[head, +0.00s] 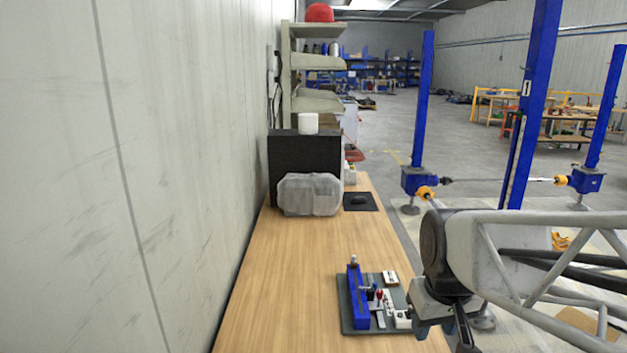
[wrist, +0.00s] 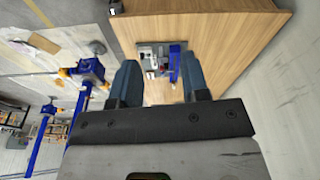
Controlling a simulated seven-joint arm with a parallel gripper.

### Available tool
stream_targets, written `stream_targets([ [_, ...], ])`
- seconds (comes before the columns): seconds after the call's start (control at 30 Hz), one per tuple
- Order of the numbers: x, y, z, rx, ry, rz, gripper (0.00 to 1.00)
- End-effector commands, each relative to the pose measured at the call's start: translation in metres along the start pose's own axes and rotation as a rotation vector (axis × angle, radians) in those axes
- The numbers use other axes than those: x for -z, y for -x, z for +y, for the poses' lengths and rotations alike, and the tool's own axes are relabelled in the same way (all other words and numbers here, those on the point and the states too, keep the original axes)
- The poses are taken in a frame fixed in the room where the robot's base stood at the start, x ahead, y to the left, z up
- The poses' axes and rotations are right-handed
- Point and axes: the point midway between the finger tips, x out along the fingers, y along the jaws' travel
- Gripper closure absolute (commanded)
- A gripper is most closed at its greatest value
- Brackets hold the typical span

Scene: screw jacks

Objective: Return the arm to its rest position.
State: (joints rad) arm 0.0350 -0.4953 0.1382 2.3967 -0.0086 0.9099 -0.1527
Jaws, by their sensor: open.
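My gripper (wrist: 160,82) is open in the wrist view, with its two blue-grey fingers apart and nothing between them. In the head view my arm comes in from the right, and the gripper (head: 446,328) points down at the lower edge of the picture, partly cut off. It is just right of a dark board (head: 357,328) on the wooden table (head: 290,285). In the wrist view the board's parts (wrist: 155,60) show beyond the fingertips.
A grey-wrapped bundle (head: 309,195) and a black box (head: 298,158) stand at the table's far end, near a black mat (head: 360,202). A wall (head: 130,180) runs along the left. Blue screw-jack columns (head: 424,105) stand on the floor at right. The table's middle is clear.

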Motion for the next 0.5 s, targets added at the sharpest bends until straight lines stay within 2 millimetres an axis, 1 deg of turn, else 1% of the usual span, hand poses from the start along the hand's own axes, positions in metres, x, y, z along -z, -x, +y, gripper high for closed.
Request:
stream_targets([
  [0.03, -0.013, 0.004, -0.004, -0.001, -0.017, 0.008, 0.58],
  [0.2, -0.049, 0.011, -0.013, 0.000, -0.081, 0.026, 0.58],
  [0.33, -0.068, 0.012, -0.018, 0.000, -0.117, 0.035, 0.58],
  [0.5, -0.080, 0.013, -0.020, 0.001, -0.140, 0.040, 0.58],
])
